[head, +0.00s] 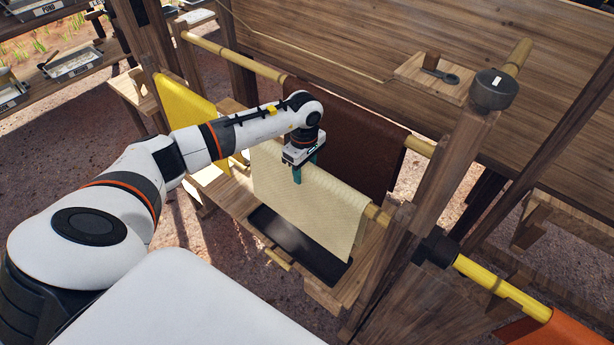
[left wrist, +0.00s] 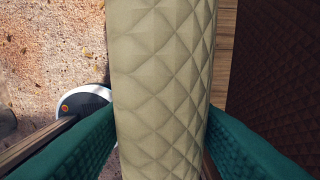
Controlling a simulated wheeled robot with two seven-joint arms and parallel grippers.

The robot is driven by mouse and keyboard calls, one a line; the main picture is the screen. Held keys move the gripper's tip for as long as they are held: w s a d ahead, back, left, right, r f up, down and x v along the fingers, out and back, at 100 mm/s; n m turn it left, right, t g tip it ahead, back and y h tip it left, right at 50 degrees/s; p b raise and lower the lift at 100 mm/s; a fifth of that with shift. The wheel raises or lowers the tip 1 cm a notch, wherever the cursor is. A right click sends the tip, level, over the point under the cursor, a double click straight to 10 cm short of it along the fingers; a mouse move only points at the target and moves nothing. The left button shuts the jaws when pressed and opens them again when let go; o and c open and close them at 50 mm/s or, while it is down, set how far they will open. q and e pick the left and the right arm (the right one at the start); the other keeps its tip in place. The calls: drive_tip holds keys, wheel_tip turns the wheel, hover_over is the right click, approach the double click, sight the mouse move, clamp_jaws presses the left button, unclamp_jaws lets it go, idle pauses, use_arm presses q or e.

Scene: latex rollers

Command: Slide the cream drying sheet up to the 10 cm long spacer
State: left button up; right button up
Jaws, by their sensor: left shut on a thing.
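The cream drying sheet (head: 315,205) hangs folded over a bamboo pole, in the middle of the head view. My left gripper (head: 297,172) is at the sheet's top fold, with its green fingers pointing down. In the left wrist view the quilted cream sheet (left wrist: 160,90) runs between the two green fingers, one on each side of the fold. The left gripper is shut on the sheet over the pole. My right gripper is not in view. I cannot make out the 10 cm spacer for certain.
A yellow sheet (head: 188,104) hangs to the left and a dark brown sheet (head: 345,130) hangs on the pole behind. A black tray (head: 290,240) lies below the cream sheet. A wooden post (head: 440,190) stands at the right.

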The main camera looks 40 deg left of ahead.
use_arm(q)
drive_tip(key=shift+w+a+b, duration=0.1)
drive_tip(key=shift+a+b, duration=0.2)
drive_tip(key=shift+a, duration=0.35)
drive_tip(key=shift+a+b, duration=0.3)
drive_tip(key=shift+a, duration=0.35)
drive_tip(key=shift+d+f+b, duration=0.1)
drive_tip(key=shift+f+b, duration=0.1)
drive_tip(key=shift+b, duration=0.15)
